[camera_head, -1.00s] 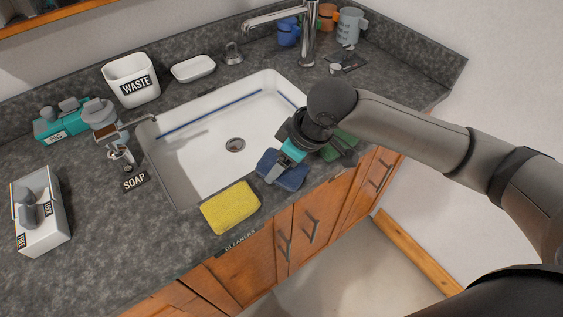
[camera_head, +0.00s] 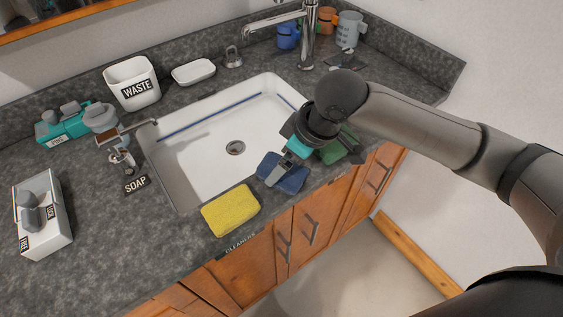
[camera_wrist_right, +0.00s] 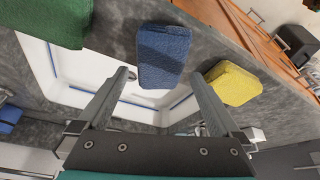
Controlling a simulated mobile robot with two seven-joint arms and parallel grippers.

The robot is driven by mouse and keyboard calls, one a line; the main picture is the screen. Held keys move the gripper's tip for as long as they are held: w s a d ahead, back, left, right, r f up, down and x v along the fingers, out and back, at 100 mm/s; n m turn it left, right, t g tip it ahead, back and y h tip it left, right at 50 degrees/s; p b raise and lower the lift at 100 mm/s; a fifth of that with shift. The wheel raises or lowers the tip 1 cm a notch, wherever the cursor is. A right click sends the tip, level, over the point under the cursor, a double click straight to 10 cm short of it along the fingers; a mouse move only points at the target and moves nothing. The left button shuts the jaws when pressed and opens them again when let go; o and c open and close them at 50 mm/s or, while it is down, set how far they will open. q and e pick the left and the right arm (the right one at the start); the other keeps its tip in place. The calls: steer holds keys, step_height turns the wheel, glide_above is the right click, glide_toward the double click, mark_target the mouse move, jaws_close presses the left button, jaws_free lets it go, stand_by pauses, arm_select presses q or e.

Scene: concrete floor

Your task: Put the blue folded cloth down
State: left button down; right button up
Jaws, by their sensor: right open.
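The blue folded cloth (camera_head: 287,178) lies on the counter's front strip, beside the sink's front right edge. It also shows in the right wrist view (camera_wrist_right: 162,55), beyond the fingertips. My right gripper (camera_head: 280,166) is just over the cloth in the head view, coming from the back right and partly covering it. In the right wrist view my right gripper (camera_wrist_right: 160,76) is open, its two fingers wide apart with nothing held between them. My left gripper is not in view.
A yellow sponge (camera_head: 230,210) lies left of the cloth, and a green cloth (camera_head: 343,148) lies right of it, partly behind my gripper. The white sink (camera_head: 210,165) is behind. A tall faucet (camera_head: 308,40) stands at the back. The counter's front edge is close.

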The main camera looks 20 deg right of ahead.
steer(key=p+v, duration=0.2)
steer(key=v, duration=0.7)
steer(key=shift+r, duration=0.15)
steer(key=shift+s, duration=0.15)
